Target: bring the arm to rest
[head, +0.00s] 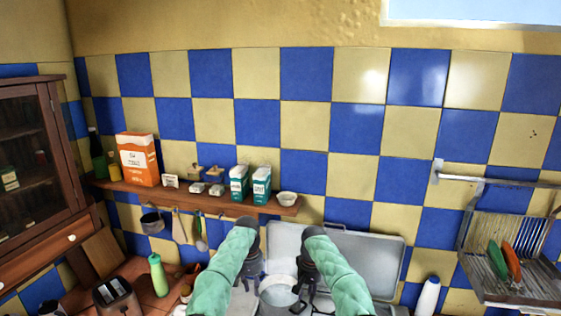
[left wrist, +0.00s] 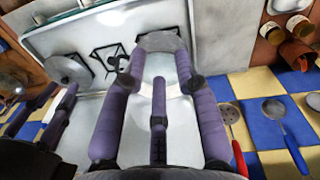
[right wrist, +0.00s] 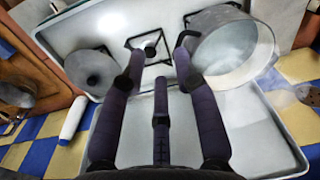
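My left gripper (head: 252,280) and my right gripper (head: 303,286) hang side by side over the stove in the head view, with green-sleeved arms. In the left wrist view my left gripper (left wrist: 158,60) has its purple fingers spread, with nothing held between them. A round grey item (left wrist: 161,42) shows beyond its fingertips. In the right wrist view my right gripper (right wrist: 158,57) also has its fingers spread and is empty. A metal pot (right wrist: 262,45) stands close to its right fingertip; I cannot tell if they touch.
The stove has a raised lid (head: 385,250) behind the grippers. A round lid-like item (right wrist: 92,70) lies on the hob. A wall shelf (head: 150,188) with boxes is above left.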

